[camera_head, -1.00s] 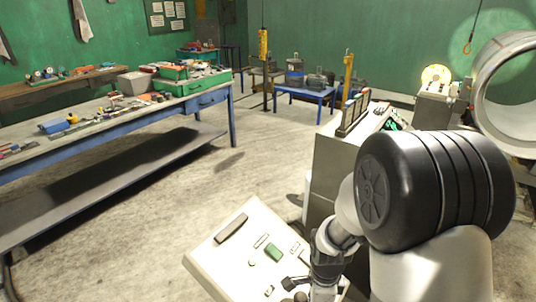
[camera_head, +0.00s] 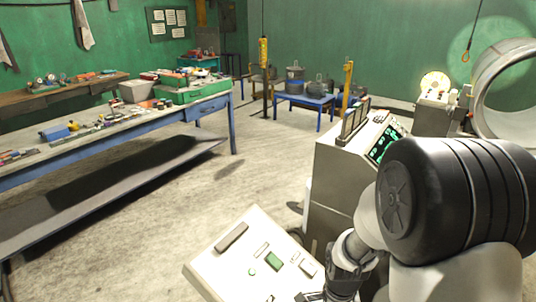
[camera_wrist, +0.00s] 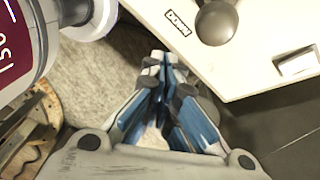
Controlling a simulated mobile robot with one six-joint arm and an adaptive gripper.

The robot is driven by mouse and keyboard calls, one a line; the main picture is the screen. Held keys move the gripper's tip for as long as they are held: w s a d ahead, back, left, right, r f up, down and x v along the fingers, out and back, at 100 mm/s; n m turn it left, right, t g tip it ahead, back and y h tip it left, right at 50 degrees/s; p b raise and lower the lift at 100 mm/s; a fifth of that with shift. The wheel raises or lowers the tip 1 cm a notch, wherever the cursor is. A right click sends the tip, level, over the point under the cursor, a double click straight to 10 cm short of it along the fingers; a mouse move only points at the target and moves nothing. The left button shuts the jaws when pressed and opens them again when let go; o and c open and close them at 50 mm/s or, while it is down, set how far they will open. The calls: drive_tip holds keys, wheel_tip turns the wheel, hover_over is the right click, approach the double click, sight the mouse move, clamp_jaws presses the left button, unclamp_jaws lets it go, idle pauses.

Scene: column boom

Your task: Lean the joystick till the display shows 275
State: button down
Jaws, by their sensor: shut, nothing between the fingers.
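A pale tilted control panel (camera_head: 222,262) stands at the bottom of the head view. It carries a small green display (camera_head: 273,261), too small to read.
A white key or switch (camera_wrist: 296,66) lies on the panel to the knob's right. A grey console (camera_head: 340,175) with a lit screen (camera_head: 384,145) stands behind the panel. A long workbench (camera_head: 120,140) is at the left, with open floor (camera_head: 200,205) between.

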wheel_tip(320, 180, up, 7)
drive_tip(key=p, duration=0.5)
drive_tip(key=shift+r, duration=0.1)
drive_tip(key=s+a+r+n+t+b, duration=0.1)
drive_tip(key=s+r+n+t+b, duration=0.3)
drive_tip(key=s+r+n, duration=1)
wheel_tip(320, 180, up, 4)
drive_tip(key=n+b, duration=0.1)
drive_tip(key=n, duration=0.4)
drive_tip(key=shift+s+t, duration=0.15)
drive_tip(key=shift+t, duration=0.15)
drive_tip(key=shift+r, duration=0.1)
